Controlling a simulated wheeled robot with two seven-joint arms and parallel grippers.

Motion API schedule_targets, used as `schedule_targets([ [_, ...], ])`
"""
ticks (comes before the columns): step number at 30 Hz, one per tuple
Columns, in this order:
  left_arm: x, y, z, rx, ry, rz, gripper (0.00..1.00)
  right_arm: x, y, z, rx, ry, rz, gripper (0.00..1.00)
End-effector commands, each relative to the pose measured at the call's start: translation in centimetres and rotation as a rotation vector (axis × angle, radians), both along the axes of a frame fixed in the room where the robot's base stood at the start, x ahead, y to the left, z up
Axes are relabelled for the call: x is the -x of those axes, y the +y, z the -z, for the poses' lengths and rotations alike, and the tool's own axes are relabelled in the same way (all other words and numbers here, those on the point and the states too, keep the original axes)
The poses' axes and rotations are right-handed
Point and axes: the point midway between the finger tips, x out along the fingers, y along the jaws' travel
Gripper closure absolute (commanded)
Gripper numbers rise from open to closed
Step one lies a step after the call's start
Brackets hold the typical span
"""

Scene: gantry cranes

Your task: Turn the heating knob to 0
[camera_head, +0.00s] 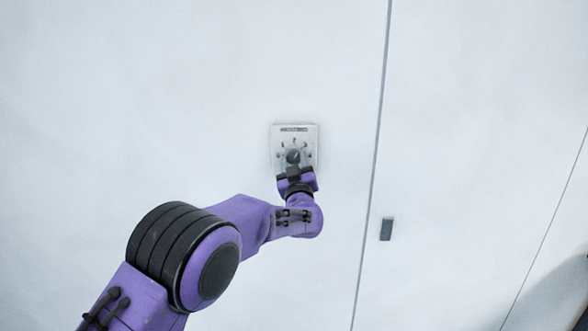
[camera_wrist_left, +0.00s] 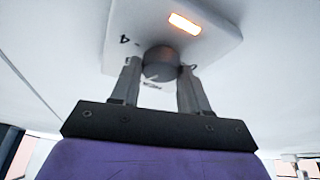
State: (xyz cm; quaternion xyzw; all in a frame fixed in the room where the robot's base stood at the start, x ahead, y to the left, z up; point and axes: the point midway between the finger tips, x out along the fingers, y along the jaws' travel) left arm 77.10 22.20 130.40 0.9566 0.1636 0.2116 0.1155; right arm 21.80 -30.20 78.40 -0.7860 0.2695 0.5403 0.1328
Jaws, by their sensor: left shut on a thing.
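The heating panel (camera_head: 309,133) is a light grey plate with markings, fixed to the white wall. Its dark round knob (camera_head: 293,156) sits in the middle of the plate, and it also shows in the left wrist view (camera_wrist_left: 161,63). My left gripper (camera_head: 293,168) is at the knob from below, its two fingers on either side of it and shut on it. In the left wrist view a "4" and part of other markings show around the knob, and an orange light (camera_wrist_left: 185,23) glows on the panel (camera_wrist_left: 222,38). The knob's exact setting is unclear. My right gripper is out of view.
The wall is flat and mostly bare around the panel. A dark seam (camera_head: 377,130) runs down the wall right of the panel, with a small grey handle-like block (camera_head: 386,229) beyond it. Free room lies left and above.

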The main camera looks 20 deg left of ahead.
Motion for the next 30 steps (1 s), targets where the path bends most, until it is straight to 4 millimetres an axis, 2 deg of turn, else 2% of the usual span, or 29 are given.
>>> schedule_targets([
  [1,0.0,0.0,0.3,0.042,-0.014,0.0,0.85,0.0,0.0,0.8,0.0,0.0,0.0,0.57],
  [10,-0.1,-0.1,0.1,0.317,-0.091,0.001,0.85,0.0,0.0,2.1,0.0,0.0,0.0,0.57],
  [30,-0.1,-0.3,-0.4,0.929,-0.267,0.002,0.85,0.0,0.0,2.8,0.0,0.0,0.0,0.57],
])
